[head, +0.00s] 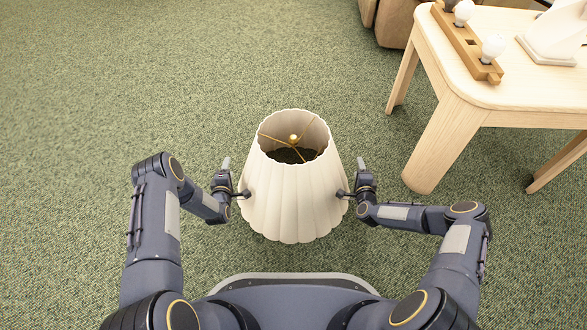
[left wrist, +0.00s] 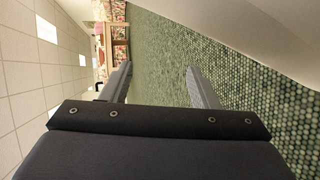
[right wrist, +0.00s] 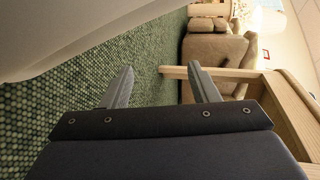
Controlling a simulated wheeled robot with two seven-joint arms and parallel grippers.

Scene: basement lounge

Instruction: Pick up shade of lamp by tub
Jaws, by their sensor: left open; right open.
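The lamp shade (head: 292,200) is cream, pleated and wider at the bottom, with a brass spider fitting across its open top. It is upright in front of me, over the green carpet. My left gripper (head: 228,165) is at its left side and my right gripper (head: 361,164) at its right side, both close to its wall. Both are open, with nothing between the fingers in the left wrist view (left wrist: 160,85) or the right wrist view (right wrist: 162,85). The shade's wall also shows at the upper right of the left wrist view (left wrist: 265,30) and upper left of the right wrist view (right wrist: 60,30). No tub is recognisable.
A pale wooden table (head: 520,95) stands to the right, its near leg (head: 445,145) not far from my right arm. It bears a wooden holder with bulbs (head: 470,45) and a white object (head: 555,40). A brown seat (head: 395,20) is behind. Carpet (head: 90,80) is clear at left.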

